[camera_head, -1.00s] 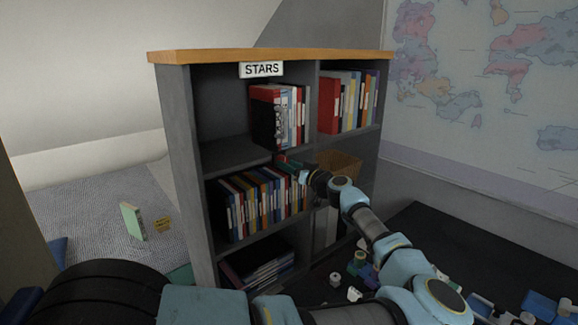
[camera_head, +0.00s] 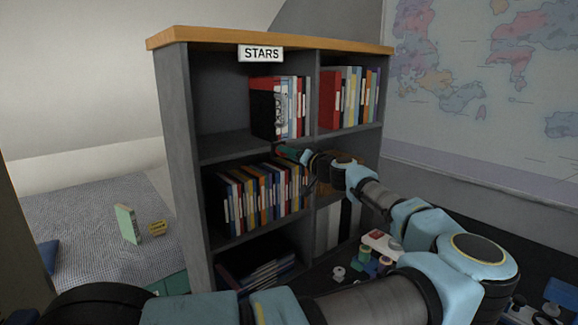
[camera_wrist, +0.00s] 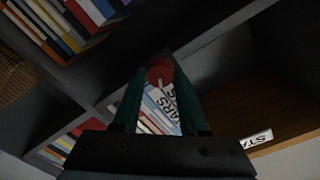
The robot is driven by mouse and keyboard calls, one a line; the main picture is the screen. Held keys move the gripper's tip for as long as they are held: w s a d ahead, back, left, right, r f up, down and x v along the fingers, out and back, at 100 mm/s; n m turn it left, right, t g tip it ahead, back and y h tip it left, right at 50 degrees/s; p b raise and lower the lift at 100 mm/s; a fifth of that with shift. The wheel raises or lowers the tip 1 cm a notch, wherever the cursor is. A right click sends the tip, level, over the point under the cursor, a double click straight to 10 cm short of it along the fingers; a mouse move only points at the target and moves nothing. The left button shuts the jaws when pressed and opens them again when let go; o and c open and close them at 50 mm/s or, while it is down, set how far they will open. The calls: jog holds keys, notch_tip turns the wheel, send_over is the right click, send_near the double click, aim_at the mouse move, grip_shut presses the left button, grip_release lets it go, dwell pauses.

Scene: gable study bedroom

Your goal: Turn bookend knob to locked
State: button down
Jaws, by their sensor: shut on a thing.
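A red knob (camera_wrist: 160,70) with a pale pointer line shows in the wrist view. My gripper (camera_wrist: 159,78) has its two green fingers on either side of it and is shut on it. In the head view my gripper (camera_head: 287,151) is at the front edge of the middle shelf board, just below a black bookend (camera_head: 262,115) beside the upper-left books. A bit of red shows at the fingertips there. Lettering reading "STARS" (camera_wrist: 166,104) shows between the fingers in the wrist view. The locked mark cannot be made out.
The grey bookcase (camera_head: 182,150) has a wooden top with a STARS sign (camera_head: 261,54). Books (camera_head: 262,200) fill the compartment below my gripper. A wicker basket (camera_head: 345,158) sits behind my arm. A dark table (camera_head: 420,235) with small loose items lies at the right.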

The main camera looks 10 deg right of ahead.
jog(key=m+b, duration=0.1)
jog(key=m, duration=1)
jog(key=shift+d+m+b, duration=0.1)
jog(key=shift+m+b, duration=0.2)
dwell(0.4)
jog(key=shift+c, duration=2.2)
grip_release()
jog(key=b+v, duration=0.2)
jog(key=v, duration=0.8)
jog(key=shift+s+d+b, duration=0.25)
jog(key=shift+s+b, duration=0.1)
jog(key=shift+b, duration=0.05)
jog(key=shift+r, duration=0.1)
